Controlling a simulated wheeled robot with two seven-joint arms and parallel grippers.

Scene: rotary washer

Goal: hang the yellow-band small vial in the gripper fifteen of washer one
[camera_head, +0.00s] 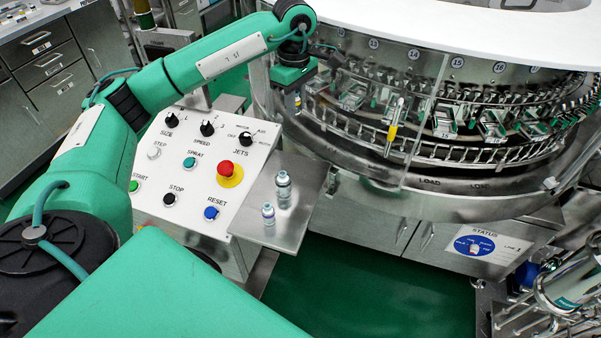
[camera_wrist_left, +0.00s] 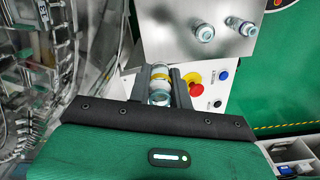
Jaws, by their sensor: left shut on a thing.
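My left gripper (camera_head: 298,102) is at the left side of the round washer (camera_head: 420,190), above the control panel's upper right corner. In the left wrist view its fingers (camera_wrist_left: 162,84) are shut on a small vial (camera_wrist_left: 160,74) with a yellowish band and a shiny round end. In the head view the held vial is too small to make out clearly. The washer carries a ring of metal grippers, with number plate fifteen (camera_head: 457,62) above and a small tag below it, apparently also fifteen. My right gripper is not in view.
Two other vials, a larger one (camera_head: 283,190) and a smaller one (camera_head: 268,213), stand on the steel shelf (camera_head: 300,232). The control panel (camera_head: 200,150) has a red stop button. A clear guard with a yellow-and-white upright piece (camera_head: 393,130) stands before the washer ring.

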